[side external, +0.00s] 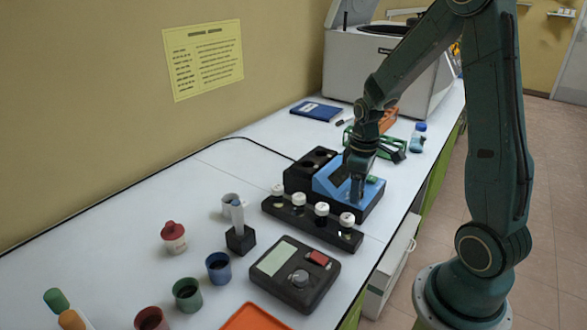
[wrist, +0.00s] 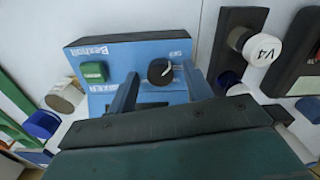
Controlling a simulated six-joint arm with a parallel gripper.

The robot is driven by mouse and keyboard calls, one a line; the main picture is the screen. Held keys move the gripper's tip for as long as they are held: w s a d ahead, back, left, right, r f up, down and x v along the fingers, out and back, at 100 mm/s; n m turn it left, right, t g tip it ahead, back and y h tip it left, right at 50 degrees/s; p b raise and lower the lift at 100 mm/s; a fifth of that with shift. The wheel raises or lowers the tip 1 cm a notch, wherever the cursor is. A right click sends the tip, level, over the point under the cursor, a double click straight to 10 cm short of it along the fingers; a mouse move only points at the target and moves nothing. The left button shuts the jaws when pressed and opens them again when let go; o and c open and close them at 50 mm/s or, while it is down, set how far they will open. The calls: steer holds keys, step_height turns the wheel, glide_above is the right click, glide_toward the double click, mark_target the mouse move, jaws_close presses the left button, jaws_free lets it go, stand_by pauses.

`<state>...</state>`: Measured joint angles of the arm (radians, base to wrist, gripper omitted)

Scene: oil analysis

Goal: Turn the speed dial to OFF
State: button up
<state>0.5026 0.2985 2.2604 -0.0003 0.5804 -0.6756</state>
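The speed dial (wrist: 159,73) is a round black knob with a pale pointer mark on the blue sloped panel of the mixer (wrist: 110,55). In the wrist view the pointer aims to the upper right; the small labels around the dial are not readable. A green button (wrist: 94,72) is left of the dial. My gripper (wrist: 161,70) is open, with one finger on each side of the dial; I cannot tell whether they touch it. In the side view my gripper (side external: 357,190) is low over the blue panel (side external: 372,190) and hides the dial.
A black rack (side external: 293,217) with several white-capped vials stands in front of the mixer; cap V4 (wrist: 262,50) is close in the wrist view. A dark box (side external: 290,285) with its own knob sits nearer the camera. Cups and a white centrifuge (side external: 350,65) stand elsewhere.

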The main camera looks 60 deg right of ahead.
steer(key=shift+r, duration=0.1)
step_height(320, 180, up, 14)
stand_by(1.0)
steer(key=s+a+r+m+t, duration=0.1)
steer(key=s+a+r+t, duration=0.1)
steer(key=s+a, duration=0.3)
steer(key=s+a+r+m+t, duration=0.1)
steer(key=s+a+r+t, duration=0.1)
steer(key=s+a, duration=0.4)
steer(key=shift+s+a+r+t, duration=0.25)
steer(key=shift+a+t, duration=0.55)
steer(key=shift+a, duration=1.7)
steer(key=shift+w, duration=0.1)
